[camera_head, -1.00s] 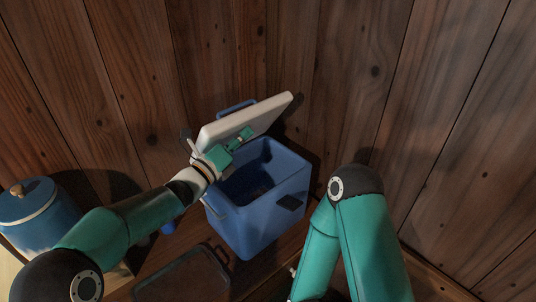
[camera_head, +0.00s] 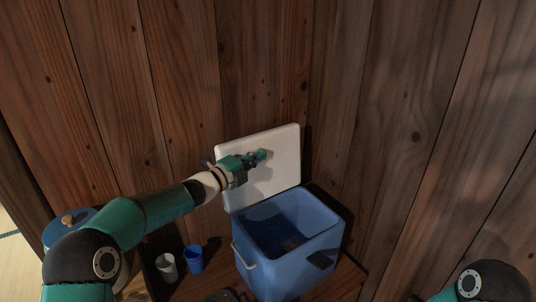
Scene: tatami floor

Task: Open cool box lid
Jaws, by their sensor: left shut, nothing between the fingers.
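The cool box (camera_head: 272,264) is a blue open-topped box standing in the lower middle of the head view. Its white lid (camera_head: 283,163) stands roughly upright at the box's back edge, near the wooden wall. The box's inside shows dark, and its contents are hard to make out. My left gripper (camera_head: 262,155) is shut and empty, in front of the lid's inner face; I cannot tell whether it touches it. My right gripper is out of view; only part of my right arm shows at the lower right.
A white cup (camera_head: 167,267) and a blue cup (camera_head: 194,259) stand left of the box. A blue canister with a wooden knob (camera_head: 68,219) is partly hidden behind my left arm. Wooden plank walls (camera_head: 400,130) close in behind and to the right.

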